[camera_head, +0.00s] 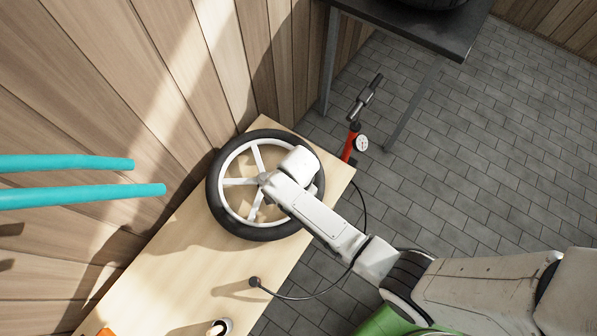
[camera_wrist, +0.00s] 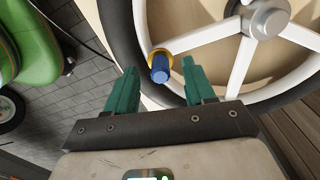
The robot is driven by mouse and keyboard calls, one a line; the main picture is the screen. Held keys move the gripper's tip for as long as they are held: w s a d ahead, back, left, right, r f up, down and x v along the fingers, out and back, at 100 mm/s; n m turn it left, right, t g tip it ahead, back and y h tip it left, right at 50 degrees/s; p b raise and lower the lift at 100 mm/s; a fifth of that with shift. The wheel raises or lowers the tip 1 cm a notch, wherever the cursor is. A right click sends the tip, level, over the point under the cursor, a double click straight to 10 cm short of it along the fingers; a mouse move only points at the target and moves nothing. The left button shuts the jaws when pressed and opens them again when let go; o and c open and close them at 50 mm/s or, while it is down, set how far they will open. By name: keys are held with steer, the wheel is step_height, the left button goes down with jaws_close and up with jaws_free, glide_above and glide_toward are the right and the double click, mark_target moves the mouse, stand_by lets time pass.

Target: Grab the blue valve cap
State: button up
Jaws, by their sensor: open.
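The blue valve cap (camera_wrist: 160,75) sits on a brass-coloured valve ring at the inner rim of the wheel, in the wrist view. The wheel (camera_head: 224,214) has a black tyre and white spokes and lies on the wooden bench in the head view; it also fills the upper wrist view (camera_wrist: 237,52). My gripper (camera_wrist: 158,78) is open, with its two teal fingers on either side below the cap in the picture. The cap appears between the fingertips and slightly beyond them; I see no contact. In the head view my arm hides the gripper and the cap.
The wooden bench (camera_head: 190,262) stands against a plank wall. A black hose end (camera_head: 254,282) and a small cup (camera_head: 220,327) are on it. A red pump with gauge (camera_head: 352,142) stands beyond the bench. Teal bars (camera_head: 80,178) show at the left.

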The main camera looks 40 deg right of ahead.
jaws_close()
stand_by(0.5)
steer(key=shift+r, duration=0.15)
